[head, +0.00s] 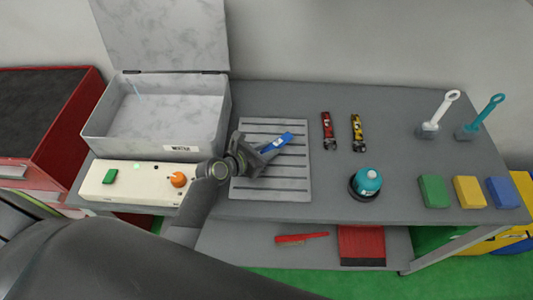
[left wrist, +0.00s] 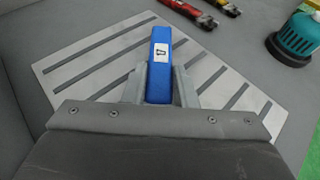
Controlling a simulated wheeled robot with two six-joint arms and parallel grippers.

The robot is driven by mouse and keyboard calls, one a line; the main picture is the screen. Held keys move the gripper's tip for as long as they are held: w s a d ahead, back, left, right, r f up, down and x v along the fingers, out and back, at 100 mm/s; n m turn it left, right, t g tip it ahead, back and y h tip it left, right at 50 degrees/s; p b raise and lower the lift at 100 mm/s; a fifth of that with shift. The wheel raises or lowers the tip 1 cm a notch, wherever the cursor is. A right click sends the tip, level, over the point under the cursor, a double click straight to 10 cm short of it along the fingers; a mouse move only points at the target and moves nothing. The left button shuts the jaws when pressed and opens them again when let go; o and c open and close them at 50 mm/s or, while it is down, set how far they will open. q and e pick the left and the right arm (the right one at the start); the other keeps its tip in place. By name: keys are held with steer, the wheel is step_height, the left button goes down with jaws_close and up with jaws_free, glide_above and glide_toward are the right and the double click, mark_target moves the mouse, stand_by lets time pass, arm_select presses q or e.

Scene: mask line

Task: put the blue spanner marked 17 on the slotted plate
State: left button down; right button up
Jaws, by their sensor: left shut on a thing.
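The blue spanner (head: 284,138) is over the slotted plate (head: 295,187), a light grey plate with dark slots. My left gripper (head: 262,154) is shut on the blue spanner, above the plate's upper middle. In the left wrist view the blue spanner (left wrist: 160,55) stands out between the fingers of my left gripper (left wrist: 159,85), with a white label whose mark is too small to read surely. The slotted plate (left wrist: 90,67) lies beneath it. I cannot tell whether the spanner touches the plate. My right gripper is not in view.
Red (head: 328,130) and yellow (head: 357,133) tools lie right of the plate, with a teal domed object (head: 367,183) nearby. An open grey box (head: 155,143) and a white control panel (head: 130,183) stand left. Coloured blocks (head: 468,192) and two upright handled tools (head: 437,112) are at right.

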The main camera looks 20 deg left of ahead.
arm_select(q)
steer(key=shift+f, duration=1)
steer(key=shift+f, duration=0.15)
steer(key=c, duration=1.2)
jaws_free()
steer(key=shift+o, duration=0.2)
